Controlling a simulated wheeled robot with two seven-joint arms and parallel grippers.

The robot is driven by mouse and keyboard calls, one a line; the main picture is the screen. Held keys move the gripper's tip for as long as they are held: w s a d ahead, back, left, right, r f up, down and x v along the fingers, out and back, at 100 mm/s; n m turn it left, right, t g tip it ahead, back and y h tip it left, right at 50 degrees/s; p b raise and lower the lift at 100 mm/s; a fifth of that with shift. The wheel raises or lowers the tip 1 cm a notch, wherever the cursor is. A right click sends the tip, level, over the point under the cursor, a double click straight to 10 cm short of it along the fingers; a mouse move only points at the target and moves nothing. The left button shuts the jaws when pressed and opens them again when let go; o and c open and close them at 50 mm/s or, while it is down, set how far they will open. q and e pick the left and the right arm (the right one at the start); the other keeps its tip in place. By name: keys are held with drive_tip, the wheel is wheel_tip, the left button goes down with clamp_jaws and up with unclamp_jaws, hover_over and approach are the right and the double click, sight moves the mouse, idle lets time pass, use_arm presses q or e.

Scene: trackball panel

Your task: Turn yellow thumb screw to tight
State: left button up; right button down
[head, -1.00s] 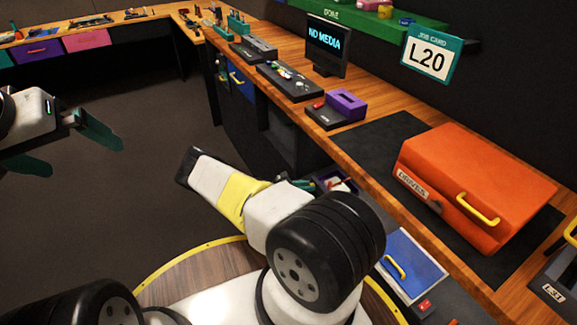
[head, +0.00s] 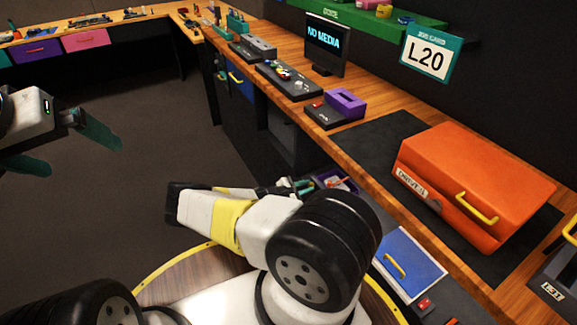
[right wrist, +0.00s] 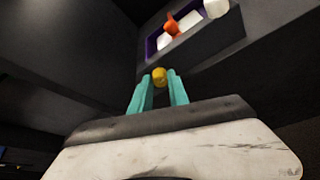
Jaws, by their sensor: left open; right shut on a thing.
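The yellow thumb screw (right wrist: 160,76) shows in the right wrist view as a small round yellow knob. My right gripper (right wrist: 160,85) has its teal fingers shut on it, one on each side. In the head view my right arm reaches toward the bench front, and only a bit of teal (head: 301,186) shows there; the screw cannot be made out. My left gripper (head: 70,148) is open and empty at the left, over the floor, far from the bench. The screw's turn position cannot be told.
An open purple-edged bin (right wrist: 196,36) with white and orange things lies just beyond the screw. An orange case (head: 470,180) stands on the bench mat (head: 375,148). A blue drawer front (head: 412,262) with a yellow handle is below. The floor at left is clear.

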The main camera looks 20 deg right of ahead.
drive_tip(key=c, duration=1.3)
unclamp_jaws()
drive_tip(key=shift+o, duration=0.2)
drive_tip(key=v, duration=0.8)
